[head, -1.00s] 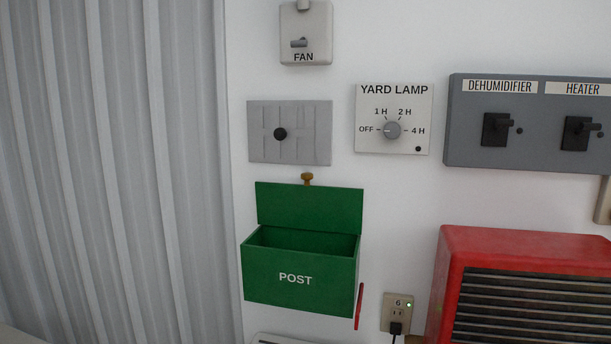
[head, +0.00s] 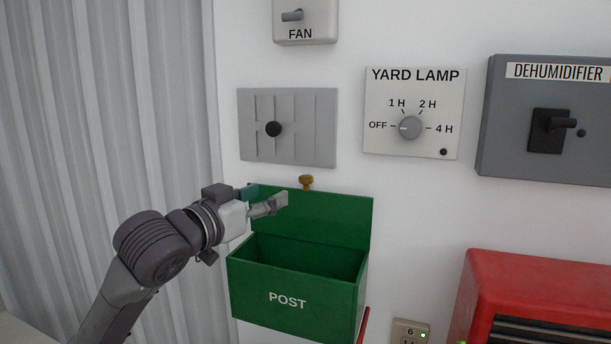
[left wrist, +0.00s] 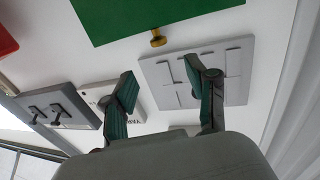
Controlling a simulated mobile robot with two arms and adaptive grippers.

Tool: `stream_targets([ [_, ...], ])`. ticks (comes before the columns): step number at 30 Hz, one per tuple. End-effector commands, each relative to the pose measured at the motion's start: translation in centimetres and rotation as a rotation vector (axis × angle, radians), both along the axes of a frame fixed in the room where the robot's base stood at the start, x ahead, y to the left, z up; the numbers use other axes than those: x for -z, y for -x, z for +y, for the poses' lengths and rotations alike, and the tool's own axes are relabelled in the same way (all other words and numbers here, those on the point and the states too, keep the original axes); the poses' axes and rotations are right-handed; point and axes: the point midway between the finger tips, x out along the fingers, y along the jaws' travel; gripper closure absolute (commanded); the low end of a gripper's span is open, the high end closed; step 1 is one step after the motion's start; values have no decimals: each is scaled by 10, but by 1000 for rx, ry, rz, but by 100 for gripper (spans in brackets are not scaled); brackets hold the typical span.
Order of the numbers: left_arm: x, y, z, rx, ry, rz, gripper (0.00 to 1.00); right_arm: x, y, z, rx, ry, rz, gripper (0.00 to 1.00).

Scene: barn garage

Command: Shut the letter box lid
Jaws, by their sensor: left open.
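The green letter box (head: 325,302) marked POST hangs on the white wall in the head view. Its lid (head: 340,217) stands up against the wall, and the box's top is open. My left gripper (head: 277,203) is in front of the lid's left part, above the box opening. It also shows in the left wrist view (left wrist: 160,74), with its two fingers apart and nothing between them. The lid (left wrist: 150,15) is at the top of that view. I cannot tell whether the gripper touches the lid. My right gripper is not in view.
A brass knob (head: 306,182) sits just above the lid. A grey slotted panel (head: 310,125), the yard lamp dial (head: 410,127) and the dehumidifier switch panel (head: 510,120) are higher up. A red heater-like unit (head: 500,275) stands at the lower right.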

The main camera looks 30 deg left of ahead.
Motion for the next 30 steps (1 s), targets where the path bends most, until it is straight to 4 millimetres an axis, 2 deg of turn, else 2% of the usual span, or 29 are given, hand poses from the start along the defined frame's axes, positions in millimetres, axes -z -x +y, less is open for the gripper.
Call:
stream_targets([
  [1, -4, -9, 0, 1, 2, 2, 43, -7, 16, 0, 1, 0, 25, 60],
  [3, -5, -24, 0, 1, 6, 3, 43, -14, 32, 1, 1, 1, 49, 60],
  [7, -5, -53, 1, 1, 5, 2, 43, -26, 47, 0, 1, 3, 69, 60],
  [11, -4, -80, 1, 0, 4, 3, 43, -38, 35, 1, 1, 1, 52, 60],
  [15, -3, -102, 1, 0, 2, 3, 43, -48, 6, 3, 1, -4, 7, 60],
  [20, -1, -116, 1, 0, 0, 3, 43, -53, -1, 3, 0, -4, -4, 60],
  [30, 1, -120, 1, 0, -2, 2, 43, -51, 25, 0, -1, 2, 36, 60],
])
